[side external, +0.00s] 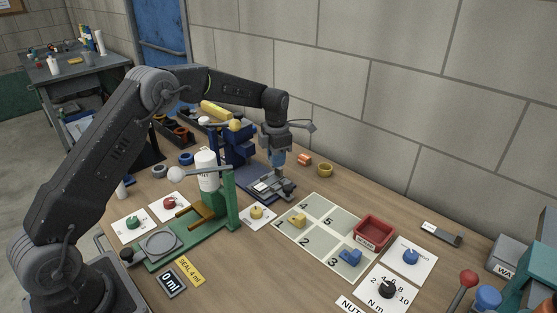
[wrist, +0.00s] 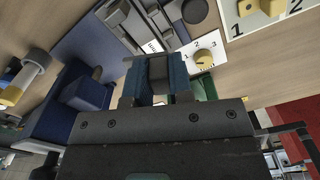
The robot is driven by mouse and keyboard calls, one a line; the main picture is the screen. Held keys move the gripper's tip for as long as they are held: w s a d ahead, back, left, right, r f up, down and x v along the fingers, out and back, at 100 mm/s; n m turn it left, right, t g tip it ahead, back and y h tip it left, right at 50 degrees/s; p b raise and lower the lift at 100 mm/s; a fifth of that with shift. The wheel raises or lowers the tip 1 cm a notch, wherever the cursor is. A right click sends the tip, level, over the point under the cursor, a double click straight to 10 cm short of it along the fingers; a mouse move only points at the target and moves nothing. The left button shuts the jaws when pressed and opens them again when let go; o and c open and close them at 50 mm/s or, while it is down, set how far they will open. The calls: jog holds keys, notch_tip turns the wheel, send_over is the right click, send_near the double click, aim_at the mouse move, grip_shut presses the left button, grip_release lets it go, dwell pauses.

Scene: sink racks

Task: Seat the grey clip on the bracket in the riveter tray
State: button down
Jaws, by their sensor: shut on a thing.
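My gripper (side external: 277,163) points down just above the grey riveter tray (side external: 285,196). In the wrist view, my gripper (wrist: 157,78) has its teal fingertips shut on a grey clip (wrist: 157,68). In the side view the clip is too small to tell from the fingers. The tray also shows in the wrist view (wrist: 178,28), beyond the fingertips, with dark and grey parts in it. I cannot tell which part is the bracket, or whether the clip touches it. The blue riveter (side external: 236,143) with a yellow handle (side external: 216,110) stands left of my gripper.
A green stand (side external: 231,203) with a white bottle (side external: 207,172) is to the left. A yellow knob (side external: 257,212) sits in front of the tray. Orange (side external: 304,159) and yellow (side external: 324,170) rings lie behind right. A numbered mat (side external: 318,212) and red bin (side external: 375,229) are to the right.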

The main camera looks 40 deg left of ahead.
jog(key=n, duration=0.2)
jog(key=a+n, duration=0.1)
jog(key=n, duration=0.1)
jog(key=shift+w+f, duration=0.15)
send_over(275, 185)
jog(key=shift+f, duration=2.1)
jog(key=shift+f, duration=1.5)
jog(key=c, duration=0.9)
grip_release()
jog(key=shift+c, duration=0.2)
notch_tip(275, 185, up, 13)
jog(key=shift+f, duration=0.1)
jog(key=shift+r, duration=0.5)
